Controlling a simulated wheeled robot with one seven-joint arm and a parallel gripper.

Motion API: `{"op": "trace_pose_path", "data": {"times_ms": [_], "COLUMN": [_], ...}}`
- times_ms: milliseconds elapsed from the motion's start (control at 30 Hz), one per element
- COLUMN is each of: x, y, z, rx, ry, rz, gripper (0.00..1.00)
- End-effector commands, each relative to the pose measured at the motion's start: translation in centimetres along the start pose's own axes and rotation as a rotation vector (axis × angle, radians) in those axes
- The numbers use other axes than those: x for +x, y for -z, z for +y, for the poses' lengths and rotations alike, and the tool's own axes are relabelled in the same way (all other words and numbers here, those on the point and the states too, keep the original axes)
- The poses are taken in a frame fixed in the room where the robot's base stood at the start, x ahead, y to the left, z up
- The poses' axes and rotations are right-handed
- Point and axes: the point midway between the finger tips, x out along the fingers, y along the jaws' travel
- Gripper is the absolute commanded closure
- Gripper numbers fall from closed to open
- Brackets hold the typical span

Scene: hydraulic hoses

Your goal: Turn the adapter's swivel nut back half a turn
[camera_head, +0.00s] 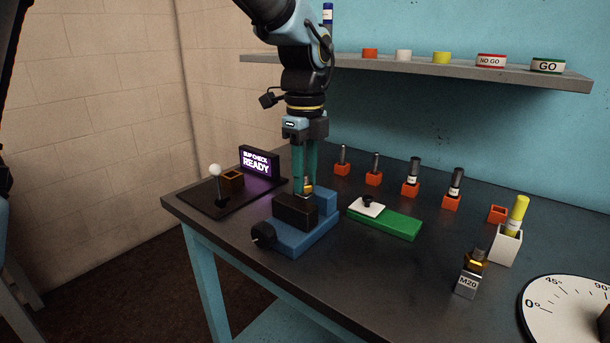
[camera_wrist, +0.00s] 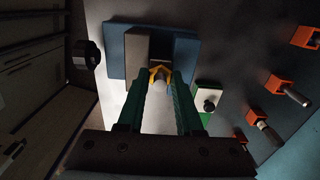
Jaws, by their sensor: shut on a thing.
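The adapter with its brass-yellow swivel nut (camera_head: 307,188) stands in the blue vise (camera_head: 308,237), beside the vise's dark block (camera_head: 295,211). My gripper (camera_head: 304,185) points straight down over the vise with its green fingers around the nut. In the wrist view the yellow nut (camera_wrist: 160,73) lies between the two green fingertips (camera_wrist: 161,80), and they are closed on it. The fingers hide part of the nut, and the lower adapter body is hidden in the vise.
A green block with a white plate (camera_head: 388,221) lies right of the vise. A "READY" display (camera_head: 259,162) stands left on a dark board. Several orange holders with pins, an M20 block (camera_head: 467,285) and an angle dial (camera_head: 570,312) occupy the right side. A shelf (camera_head: 430,70) hangs behind.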

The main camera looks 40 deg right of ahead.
Motion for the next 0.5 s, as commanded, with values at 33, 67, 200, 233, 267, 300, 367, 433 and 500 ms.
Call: {"op": "trace_pose_path", "data": {"times_ms": [33, 67, 200, 233, 267, 300, 367, 433, 500], "x": [-0.02, -0.02, -0.02, -0.02, -0.02, -0.02, -0.03, -0.03, -0.04], "y": [0.0, 0.0, 0.0, 0.0, 0.0, 0.0, -0.01, 0.0, -0.01], "z": [-0.01, -0.01, -0.01, -0.01, -0.01, -0.01, -0.01, -0.01, -0.01], "rx": [0.0, 0.0, 0.0, 0.0, 0.0, 0.0, 0.0, -0.001, -0.004], "ry": [0.0, 0.0, 0.0, 0.0, 0.0, 0.0, 0.0, 0.0, 0.0], "rz": [0.0, 0.0, 0.0, 0.0, 0.0, 0.0, 0.0, 0.0, 0.0], "gripper": [0.84, 0.87, 1.0, 1.0, 1.0, 1.0, 1.0, 1.0, 1.0]}}
